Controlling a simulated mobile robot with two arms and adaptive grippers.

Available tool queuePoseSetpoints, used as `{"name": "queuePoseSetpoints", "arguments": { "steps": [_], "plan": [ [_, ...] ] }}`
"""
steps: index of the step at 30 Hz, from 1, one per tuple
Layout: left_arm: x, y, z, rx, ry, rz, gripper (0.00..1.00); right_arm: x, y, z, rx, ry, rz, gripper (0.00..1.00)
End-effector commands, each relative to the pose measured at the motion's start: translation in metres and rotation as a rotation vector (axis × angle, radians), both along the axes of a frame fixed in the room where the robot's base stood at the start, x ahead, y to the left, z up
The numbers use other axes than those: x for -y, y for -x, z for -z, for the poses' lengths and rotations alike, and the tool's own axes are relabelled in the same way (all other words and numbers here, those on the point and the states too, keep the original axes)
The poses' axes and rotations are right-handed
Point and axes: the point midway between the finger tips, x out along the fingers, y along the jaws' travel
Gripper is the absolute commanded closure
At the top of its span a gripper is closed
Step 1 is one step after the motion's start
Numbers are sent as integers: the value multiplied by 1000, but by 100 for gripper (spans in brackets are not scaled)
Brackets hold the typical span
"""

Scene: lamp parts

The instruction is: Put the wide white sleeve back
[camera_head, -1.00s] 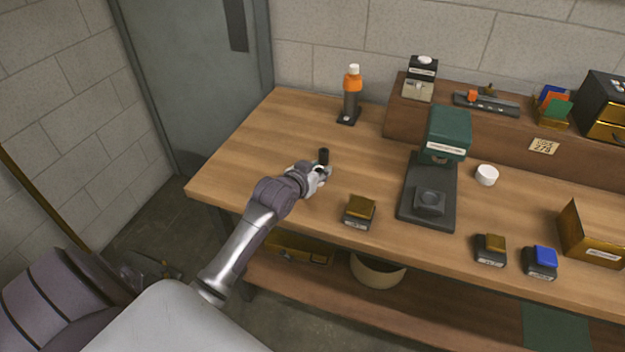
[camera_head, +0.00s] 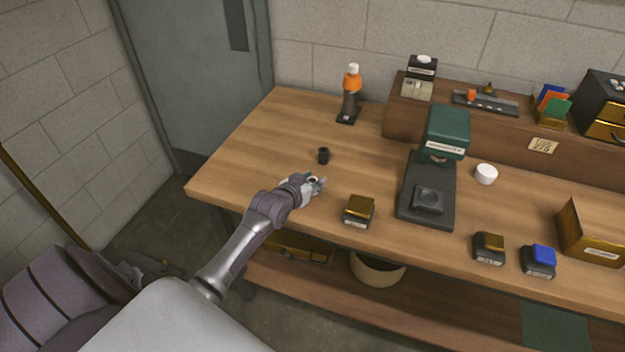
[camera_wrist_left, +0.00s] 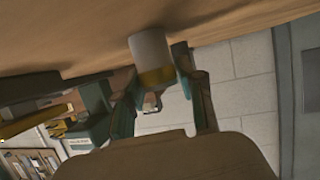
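A white sleeve (camera_wrist_left: 150,48) with a yellow end band sits between the fingers of my left gripper (camera_wrist_left: 155,85) in the left wrist view, its far end close to the wood table top. The fingers flank it closely. In the head view, my left gripper (camera_head: 316,183) is low over the table's left part, and the sleeve is mostly hidden there. A small black cylinder (camera_head: 323,156) stands just beyond the gripper, apart from it. A wide white round piece (camera_head: 486,174) stands on the table right of the green-headed press (camera_head: 447,135). My right gripper is out of view.
A brass-topped block (camera_head: 359,211) stands right of my left gripper. Two similar blocks, one brass-topped (camera_head: 489,249) and one blue-topped (camera_head: 540,261), stand near the front edge. An orange bottle (camera_head: 351,85) stands at the back. The table's left end is clear.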

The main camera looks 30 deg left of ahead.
Motion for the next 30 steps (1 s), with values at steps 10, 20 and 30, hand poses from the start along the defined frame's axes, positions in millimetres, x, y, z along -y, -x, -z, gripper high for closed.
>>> {"name": "queuePoseSetpoints", "arguments": {
  "steps": [10,20,30],
  "plan": [
    [0,0,-1,0,0,0,43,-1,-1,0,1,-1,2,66],
    [3,32,-15,-1,-3,1,43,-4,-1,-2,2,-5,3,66],
    [8,93,-40,-1,0,1,43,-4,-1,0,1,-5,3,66]
  ]
}}
